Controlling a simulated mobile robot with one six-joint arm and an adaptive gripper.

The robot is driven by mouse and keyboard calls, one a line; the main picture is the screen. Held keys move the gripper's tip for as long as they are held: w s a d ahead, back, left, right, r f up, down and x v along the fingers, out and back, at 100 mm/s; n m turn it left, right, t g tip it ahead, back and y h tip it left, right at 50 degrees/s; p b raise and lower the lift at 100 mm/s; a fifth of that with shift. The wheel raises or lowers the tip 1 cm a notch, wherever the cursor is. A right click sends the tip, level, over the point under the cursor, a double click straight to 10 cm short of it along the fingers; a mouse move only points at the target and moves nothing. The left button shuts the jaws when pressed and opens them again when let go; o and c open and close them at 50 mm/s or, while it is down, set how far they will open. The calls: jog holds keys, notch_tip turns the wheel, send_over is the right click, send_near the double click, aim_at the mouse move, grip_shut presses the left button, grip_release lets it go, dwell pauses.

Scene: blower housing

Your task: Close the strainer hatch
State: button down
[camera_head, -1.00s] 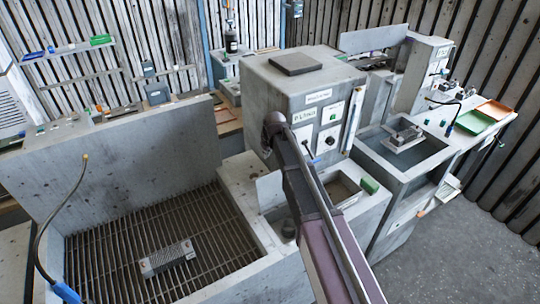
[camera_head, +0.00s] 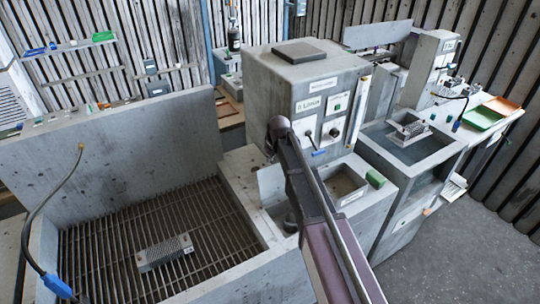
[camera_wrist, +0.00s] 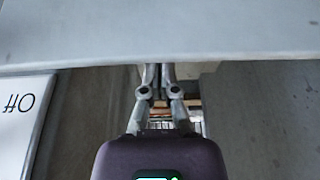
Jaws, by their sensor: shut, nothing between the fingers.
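A small upright grey plate (camera_head: 271,185) stands at the left side of an open compartment in front of the grey cabinet (camera_head: 303,75); it may be the strainer hatch, but no label on it can be read. My arm crosses in front of the compartment and hides part of it. In the wrist view my gripper (camera_wrist: 158,76) is shut and empty. A broad grey panel (camera_wrist: 160,30) spans the top of that view, its edge close to the fingertips; I cannot tell whether they touch. In the head view the fingers cannot be made out.
A grated basin (camera_head: 110,225) with a perforated block (camera_head: 165,252) lies left, a hose (camera_head: 45,200) at its edge. A water-filled sink (camera_head: 405,150) stands right, near green (camera_head: 482,117) and orange (camera_head: 502,105) trays. A green block (camera_head: 375,179) sits on the compartment's right rim. Floor is clear at lower right.

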jog(key=shift+s+d, duration=0.25)
jog(key=shift+s, duration=0.15)
jog(key=shift+d, duration=0.2)
jog(key=shift+s+d, duration=0.1)
